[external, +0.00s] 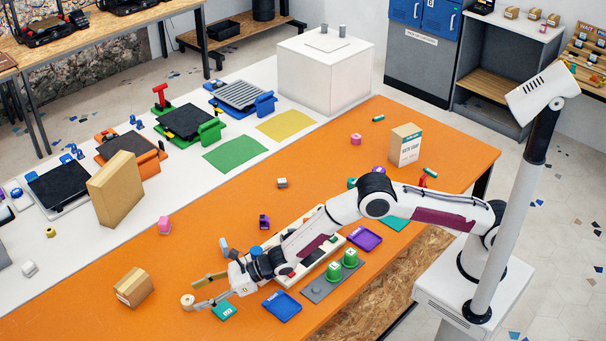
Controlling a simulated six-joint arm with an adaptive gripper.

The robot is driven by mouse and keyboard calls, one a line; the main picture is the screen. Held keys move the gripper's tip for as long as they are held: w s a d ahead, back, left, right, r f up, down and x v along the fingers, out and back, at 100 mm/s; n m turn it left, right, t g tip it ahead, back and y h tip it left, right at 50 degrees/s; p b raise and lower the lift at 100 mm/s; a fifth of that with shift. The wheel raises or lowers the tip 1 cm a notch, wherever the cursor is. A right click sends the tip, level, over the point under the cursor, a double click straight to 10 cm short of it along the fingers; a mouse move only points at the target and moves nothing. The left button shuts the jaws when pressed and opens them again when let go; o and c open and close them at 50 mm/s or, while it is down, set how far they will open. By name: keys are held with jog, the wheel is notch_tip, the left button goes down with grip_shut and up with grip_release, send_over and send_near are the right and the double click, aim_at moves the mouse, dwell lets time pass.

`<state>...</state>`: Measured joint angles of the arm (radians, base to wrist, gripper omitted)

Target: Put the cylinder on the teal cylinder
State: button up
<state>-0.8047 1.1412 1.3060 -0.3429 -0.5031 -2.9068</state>
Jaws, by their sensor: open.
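My gripper (197,293) is low over the orange table's left part, its two fingers spread apart. A small cream cylinder (187,301), like a short roll, stands at the fingertips, close to the lower finger; I cannot tell whether they touch. A teal round piece (352,183) is partly hidden behind my arm's elbow. I cannot tell which of these is the teal cylinder. A blue round piece (257,251) is beside my wrist.
A cardboard box (134,287) stands left of my gripper. A teal block (224,310) and a blue tray (282,306) lie near it. A grey plate (318,289) with green cylinders, a purple tray (364,239) and a white tray under my arm are close. The table's middle back is fairly clear.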

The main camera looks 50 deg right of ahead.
aim_at(188, 299)
jog(key=shift+x, duration=2.5)
jog(key=shift+s+f, duration=0.1)
jog(key=shift+f, duration=0.05)
jog(key=shift+c, duration=0.3)
jog(key=c, duration=1.1)
jog(key=shift+r, duration=5.05)
